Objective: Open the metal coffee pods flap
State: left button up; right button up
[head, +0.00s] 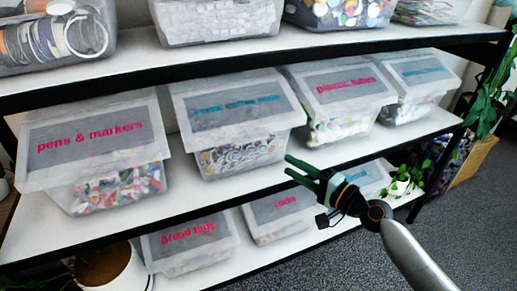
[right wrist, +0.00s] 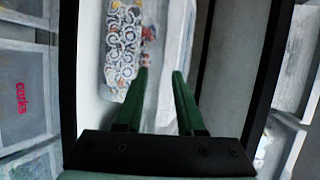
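The metal coffee pods bin (head: 245,155) stands on the middle shelf, second from the left. It is a clear bin with ring-shaped contents. Its grey-panelled flap (head: 237,108) with blue, hard-to-read lettering is down, its lower edge overhanging the front. My right gripper (head: 289,165) is in front of the bin's lower right corner, pointing left, with no visible contact. In the right wrist view its two green fingers (right wrist: 160,72) are apart with nothing held between them, and the bin's contents (right wrist: 123,50) show beyond the left finger. My left gripper is out of view.
The upper shelf edge (head: 250,60) runs above, and a lower shelf holds more bins, including bread tags (head: 190,240). Open carpet (head: 460,210) lies at right.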

jog(key=r+x, duration=0.1)
jog(key=x, duration=1.1)
jog(key=shift+w+b, duration=0.3)
jog(key=shift+b, duration=0.05)
jog(key=shift+a+r, duration=0.1)
jog(key=shift+r, duration=0.05)
grip_shut()
dwell(0.9)
